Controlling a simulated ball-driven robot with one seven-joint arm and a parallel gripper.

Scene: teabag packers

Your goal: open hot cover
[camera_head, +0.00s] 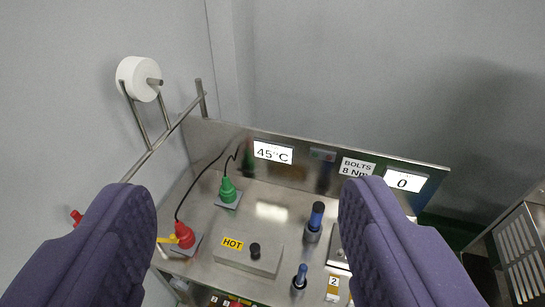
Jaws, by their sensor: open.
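The hot cover is a flat metal lid (224,256) with a yellow "HOT" label and a black knob (255,251) on top. It lies on the steel bench (266,197), low in the middle of the view, and looks closed. My gripper (245,225) shows as two purple fingers, one at each side of the picture. They are wide apart with nothing held between them. The cover and knob show in the gap between the fingers, farther off than the fingertips.
Red (184,235) and green (227,190) plugs with black cables stand left of the cover. The back panel (225,137) bears displays. A white roll (136,77) hangs on a rail at left.

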